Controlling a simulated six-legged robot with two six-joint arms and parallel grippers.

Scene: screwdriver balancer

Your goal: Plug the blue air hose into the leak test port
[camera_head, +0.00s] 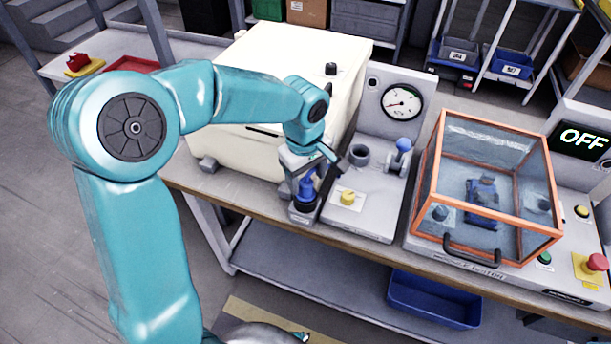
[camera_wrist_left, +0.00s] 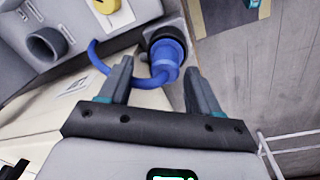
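The blue air hose plug (camera_head: 306,187) stands upright in a dark round holder (camera_head: 304,204) at the bench's front edge. In the left wrist view the plug (camera_wrist_left: 165,58) sits in the holder's ring, with a blue hose loop (camera_wrist_left: 97,58) curving off its left side. My left gripper (camera_head: 311,164) is over the plug, pointing down. In the left wrist view its fingers (camera_wrist_left: 158,78) are apart, one on each side of the plug, with no clear grip on it. A grey hollow cylinder, seemingly the leak test port (camera_head: 359,155), stands on the panel to the right. My right gripper is not seen.
A cream box (camera_head: 280,85) stands behind my left gripper. An orange-framed clear guard (camera_head: 487,185) stands to the right. The display (camera_head: 583,139) reads OFF.

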